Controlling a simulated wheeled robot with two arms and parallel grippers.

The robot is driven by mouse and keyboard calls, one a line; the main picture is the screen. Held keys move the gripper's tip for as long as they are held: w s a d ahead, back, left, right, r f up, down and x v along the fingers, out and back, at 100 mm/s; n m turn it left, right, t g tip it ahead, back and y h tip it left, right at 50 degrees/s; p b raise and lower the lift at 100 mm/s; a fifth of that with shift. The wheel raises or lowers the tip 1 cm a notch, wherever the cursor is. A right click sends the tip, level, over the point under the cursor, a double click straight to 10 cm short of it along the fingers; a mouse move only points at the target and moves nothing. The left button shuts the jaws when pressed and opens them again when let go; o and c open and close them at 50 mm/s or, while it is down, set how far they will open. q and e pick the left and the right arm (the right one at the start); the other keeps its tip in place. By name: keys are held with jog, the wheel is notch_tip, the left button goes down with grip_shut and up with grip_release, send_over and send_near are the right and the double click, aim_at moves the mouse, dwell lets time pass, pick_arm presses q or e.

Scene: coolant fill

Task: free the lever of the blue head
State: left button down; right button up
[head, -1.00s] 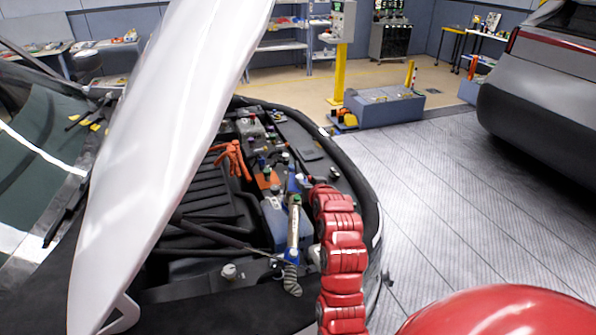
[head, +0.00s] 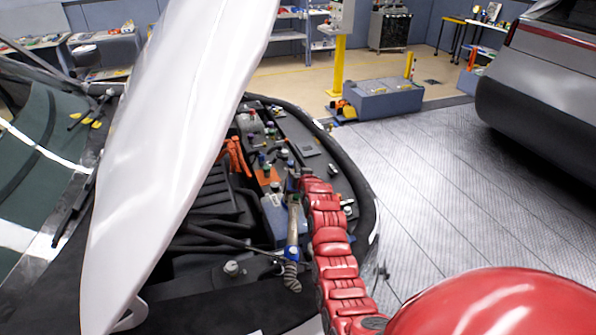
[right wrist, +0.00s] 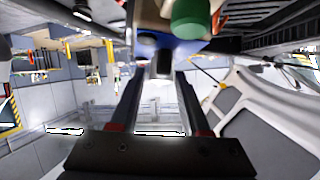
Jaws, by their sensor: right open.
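The blue head (right wrist: 172,46) shows as a blue edge at the top of the right wrist view, beside a green cap (right wrist: 190,18). A dark grey piece, apparently its lever (right wrist: 160,65), hangs below the blue edge, between my open right fingertips (right wrist: 158,78). I cannot tell whether they touch it. In the head view my right gripper (head: 294,182) is at the top of a metal tube (head: 293,222) in the engine bay and hides most of the head. The tube has a blue lower part (head: 292,253) and a grey hose end (head: 291,276). My left gripper is out of view.
The raised white hood (head: 175,150) stands close on the left. The bay holds orange parts (head: 236,157), caps and black covers, with a dark front rim (head: 350,165). The floor to the right (head: 440,170) is clear up to another car (head: 535,75).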

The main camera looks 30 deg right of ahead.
jog(key=shift+w+d, duration=0.15)
jog(key=shift+w, duration=0.25)
jog(key=shift+f, duration=0.1)
grip_shut()
dwell(1.3)
